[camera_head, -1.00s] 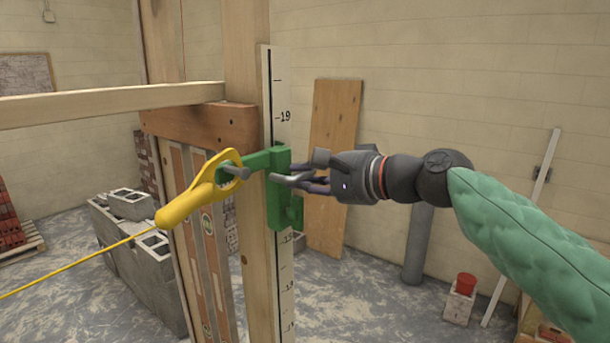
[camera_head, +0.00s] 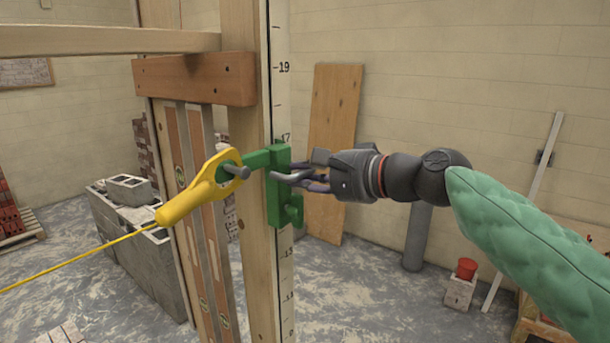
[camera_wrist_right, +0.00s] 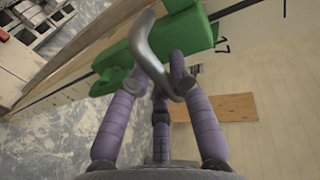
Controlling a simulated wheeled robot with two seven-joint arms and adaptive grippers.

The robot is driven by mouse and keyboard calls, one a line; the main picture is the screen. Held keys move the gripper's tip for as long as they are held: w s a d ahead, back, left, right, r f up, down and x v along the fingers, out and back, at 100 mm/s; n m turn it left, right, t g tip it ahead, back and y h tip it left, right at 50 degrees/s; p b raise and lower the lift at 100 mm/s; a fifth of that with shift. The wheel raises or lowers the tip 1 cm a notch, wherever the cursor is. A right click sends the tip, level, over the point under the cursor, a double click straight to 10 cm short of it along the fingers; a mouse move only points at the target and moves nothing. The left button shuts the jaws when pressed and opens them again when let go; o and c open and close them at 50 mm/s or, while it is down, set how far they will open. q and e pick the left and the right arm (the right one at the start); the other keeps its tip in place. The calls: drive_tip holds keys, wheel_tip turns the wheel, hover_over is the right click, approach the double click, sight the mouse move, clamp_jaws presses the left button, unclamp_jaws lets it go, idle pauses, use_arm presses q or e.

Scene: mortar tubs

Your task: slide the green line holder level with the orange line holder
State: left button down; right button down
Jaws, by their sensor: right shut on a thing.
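The green line holder (camera_head: 280,200) sits around the edge of a wooden post, on its marked white scale strip (camera_head: 282,100). Its top is just below the 17 mark. A yellow line block (camera_head: 195,195) hangs on its arm at the left, with a yellow line running off left. My right gripper (camera_head: 298,178) reaches in from the right and is shut on the holder's grey curved handle. In the right wrist view the fingers (camera_wrist_right: 168,85) close about that handle beside the green body (camera_wrist_right: 178,35). No orange line holder shows. My left gripper is out of view.
A wooden crosspiece (camera_head: 195,78) is fixed to the post above the holder. Grey blocks (camera_head: 140,245) stand behind at left. The space around my right gripper is clear.

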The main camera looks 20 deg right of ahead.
drive_tip(key=c, duration=1.1)
unclamp_jaws()
drive_tip(key=shift+r, duration=0.1)
drive_tip(key=v, duration=1.2)
